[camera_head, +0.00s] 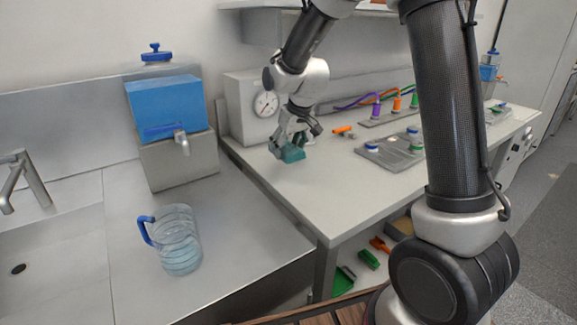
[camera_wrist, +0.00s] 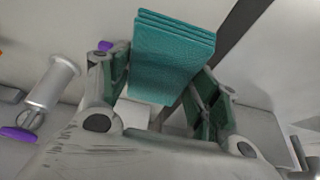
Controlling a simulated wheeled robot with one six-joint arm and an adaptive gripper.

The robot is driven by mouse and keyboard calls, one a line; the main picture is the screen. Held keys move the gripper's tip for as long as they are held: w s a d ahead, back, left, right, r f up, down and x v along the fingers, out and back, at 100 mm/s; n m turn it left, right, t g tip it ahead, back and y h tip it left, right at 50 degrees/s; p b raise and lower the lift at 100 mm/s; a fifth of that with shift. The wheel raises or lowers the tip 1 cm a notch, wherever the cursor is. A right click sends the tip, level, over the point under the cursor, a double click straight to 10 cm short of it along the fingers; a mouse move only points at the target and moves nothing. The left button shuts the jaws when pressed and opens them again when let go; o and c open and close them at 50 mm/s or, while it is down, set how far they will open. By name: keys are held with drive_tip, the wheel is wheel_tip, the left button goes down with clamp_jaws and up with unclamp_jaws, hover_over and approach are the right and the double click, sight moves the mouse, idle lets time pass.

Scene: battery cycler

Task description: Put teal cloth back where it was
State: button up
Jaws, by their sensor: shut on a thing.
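The teal cloth (camera_wrist: 172,55) is a folded stack of several layers, held between the two fingers of my gripper (camera_wrist: 160,95) in the wrist view. In the head view the cloth (camera_head: 292,154) shows as a small teal block below my gripper (camera_head: 291,144), over the left part of the white bench (camera_head: 262,178). My gripper is shut on the cloth. I cannot tell whether the cloth touches the bench top.
A gauge box (camera_head: 249,108) stands behind my gripper. An orange-handled item (camera_head: 343,130) and a grey tray (camera_head: 390,150) with coloured caps lie to the right. A blue dispenser (camera_head: 168,106) and a clear jug (camera_head: 177,240) stand on the left counter. The bench front is clear.

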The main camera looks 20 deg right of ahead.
sight(285, 174)
wheel_tip(285, 174, down, 7)
drive_tip(key=shift+f, duration=0.15)
idle(0.4)
drive_tip(key=o, duration=0.9)
drive_tip(key=shift+f, duration=0.1)
drive_tip(key=v, duration=1.2)
drive_tip(key=shift+s, duration=0.15)
drive_tip(key=s+d+r+m, duration=0.1)
drive_tip(key=s+d+r, duration=0.65)
drive_tip(key=s, duration=0.35)
drive_tip(key=s+d+m, duration=0.1)
drive_tip(key=s+d, duration=0.1)
drive_tip(key=s, duration=0.4)
drive_tip(key=s+d+r+h, duration=0.1)
drive_tip(key=s, duration=0.5)
drive_tip(key=s+d+r+m, duration=0.1)
drive_tip(key=s+d, duration=0.1)
drive_tip(key=s, duration=0.4)
drive_tip(key=shift+d+r+m, duration=0.1)
drive_tip(key=shift+d+m, duration=0.2)
drive_tip(key=shift+d, duration=0.1)
